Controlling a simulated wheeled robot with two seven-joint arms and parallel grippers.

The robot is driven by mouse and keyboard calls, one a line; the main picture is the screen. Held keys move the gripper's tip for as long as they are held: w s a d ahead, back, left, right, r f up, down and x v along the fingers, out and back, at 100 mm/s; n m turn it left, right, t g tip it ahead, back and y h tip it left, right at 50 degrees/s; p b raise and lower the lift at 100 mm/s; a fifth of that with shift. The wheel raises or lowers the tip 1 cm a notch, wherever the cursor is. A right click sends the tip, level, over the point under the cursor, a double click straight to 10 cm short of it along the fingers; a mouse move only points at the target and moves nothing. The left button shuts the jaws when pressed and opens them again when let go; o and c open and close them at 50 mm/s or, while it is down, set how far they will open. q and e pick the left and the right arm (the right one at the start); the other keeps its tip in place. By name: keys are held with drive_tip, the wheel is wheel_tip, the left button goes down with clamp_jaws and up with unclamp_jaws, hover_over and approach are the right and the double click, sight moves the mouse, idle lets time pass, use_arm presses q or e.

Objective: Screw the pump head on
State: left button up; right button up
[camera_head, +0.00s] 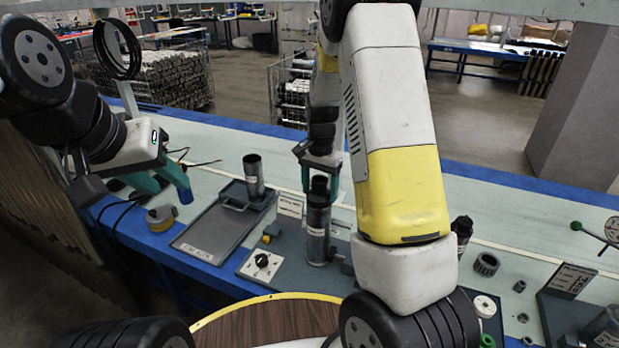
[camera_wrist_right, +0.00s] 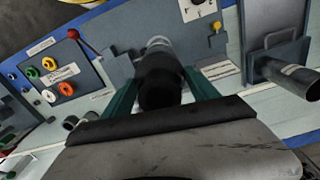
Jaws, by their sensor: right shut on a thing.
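In the head view a dark grey pump tube (camera_head: 317,238) with a pale label stands upright on the grey work plate. A black pump head (camera_head: 319,187) sits at its top, in line with it. My right gripper (camera_head: 321,184) comes down from above and is shut on the pump head with teal fingers on both sides. In the right wrist view the black pump head (camera_wrist_right: 160,82) lies between my fingers and hides most of the tube. Whether its thread is engaged cannot be seen. My left gripper (camera_head: 160,182) is open and empty over the table's left side.
Left of the tube, a grey tray (camera_head: 213,235) has another tube (camera_head: 254,176) standing at its edge. A yellow-grey round part (camera_head: 161,218) sits at the left edge. Small black parts (camera_head: 486,264) lie to the right. My right arm hides the middle.

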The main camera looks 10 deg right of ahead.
drive_tip(key=shift+m, duration=0.5)
drive_tip(key=shift+m, duration=1.7)
drive_tip(key=m, duration=0.2)
drive_tip(key=shift+m, duration=0.7)
drive_tip(key=m, duration=0.3)
